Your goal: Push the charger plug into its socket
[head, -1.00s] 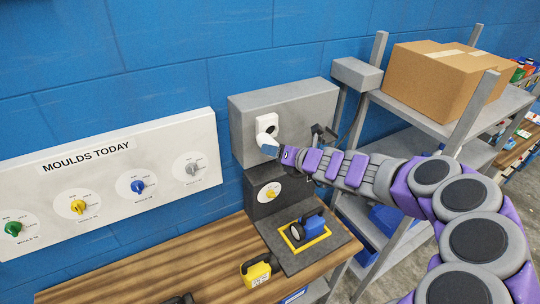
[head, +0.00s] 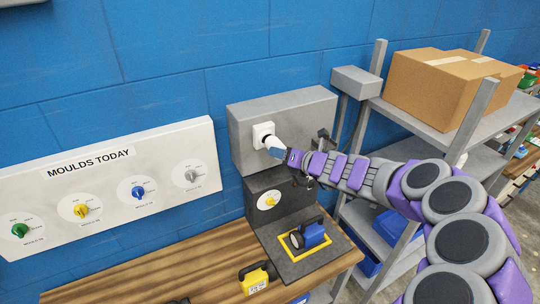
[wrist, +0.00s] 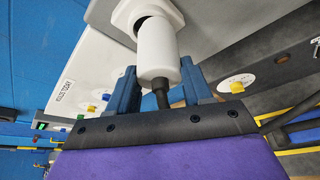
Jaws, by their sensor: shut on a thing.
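The white charger plug (wrist: 157,52) is a cylinder with a dark cable end, held between the blue fingers of my gripper (wrist: 160,92) in the wrist view. My gripper (head: 281,150) is shut on the plug there.
Below the box is a dark stand with a yellow dial (head: 269,202). A blue and black tool (head: 308,236) lies in a yellow-outlined square, and a yellow item (head: 257,276) stands on the wooden bench (head: 180,262). A shelf with a cardboard box (head: 440,80) is at right.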

